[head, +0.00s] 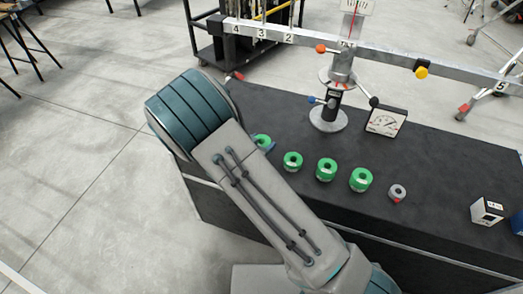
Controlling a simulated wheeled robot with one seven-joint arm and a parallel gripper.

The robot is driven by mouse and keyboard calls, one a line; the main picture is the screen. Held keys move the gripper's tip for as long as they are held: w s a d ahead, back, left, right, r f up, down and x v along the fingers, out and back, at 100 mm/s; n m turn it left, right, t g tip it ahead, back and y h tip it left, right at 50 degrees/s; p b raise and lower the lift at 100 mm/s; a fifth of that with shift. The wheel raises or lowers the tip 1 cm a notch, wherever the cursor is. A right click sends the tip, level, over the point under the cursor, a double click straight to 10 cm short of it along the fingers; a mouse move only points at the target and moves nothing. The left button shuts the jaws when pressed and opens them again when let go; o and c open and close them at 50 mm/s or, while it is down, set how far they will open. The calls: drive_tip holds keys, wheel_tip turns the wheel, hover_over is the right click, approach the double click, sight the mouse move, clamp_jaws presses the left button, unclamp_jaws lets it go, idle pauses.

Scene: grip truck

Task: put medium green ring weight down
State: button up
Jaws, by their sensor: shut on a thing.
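Three green ring weights stand in a row on the dark table: one on the left (293,162), one in the middle (326,170) and one on the right (361,180). Another green ring weight (262,141) shows just past the edge of my arm, partly hidden, with a small dark blue piece beside it. I cannot tell whether it rests on the table or is held above it. My arm's big link crosses the middle of the view and hides my gripper.
The dark table (440,160) carries a balance stand (328,119) with a long numbered beam (390,58), a dial gauge (386,122), a small grey ring (397,192) and a white box (487,211). Bare table lies between the grey ring and box.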

drive_tip(key=shift+f, duration=1.9)
drive_tip(key=shift+f+b, duration=0.1)
drive_tip(key=shift+b, duration=0.25)
drive_tip(key=o, duration=1.2)
drive_tip(key=shift+f, duration=0.1)
